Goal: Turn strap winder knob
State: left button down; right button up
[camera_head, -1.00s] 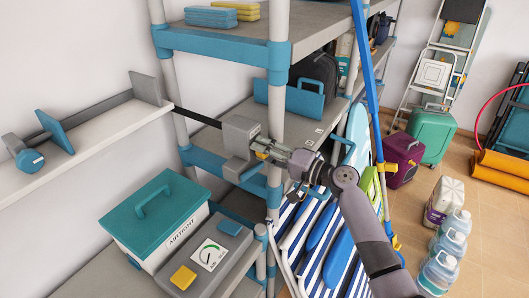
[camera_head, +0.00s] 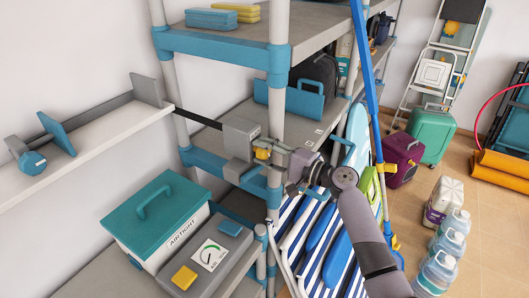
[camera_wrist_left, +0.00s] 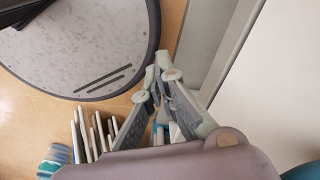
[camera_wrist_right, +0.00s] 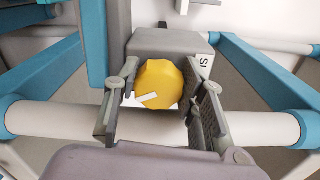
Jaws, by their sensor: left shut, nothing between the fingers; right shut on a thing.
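The strap winder (camera_head: 239,138) is a grey box on the shelf rack's front post, with a dark strap (camera_head: 198,117) running left to the wall ledge. Its round yellow knob (camera_head: 262,153) faces my right gripper (camera_head: 276,156). In the right wrist view the knob (camera_wrist_right: 160,82) sits between the two fingers of my right gripper (camera_wrist_right: 168,90), which is shut on it. A white mark on the knob points to the lower left. My left gripper (camera_wrist_left: 160,78) is shut and empty in the left wrist view, away from the winder. It is outside the head view.
A teal-lidded box (camera_head: 155,213) and a grey device with a dial (camera_head: 208,256) stand on the lower left shelf. A blue pole (camera_head: 366,80) and striped folded chairs (camera_head: 315,240) are close to my right arm. Water jugs (camera_head: 441,255) stand on the floor at right.

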jog(key=shift+f, duration=0.1)
jog(key=o, duration=1.2)
jog(key=shift+c, duration=0.2)
jog(key=v, duration=1.2)
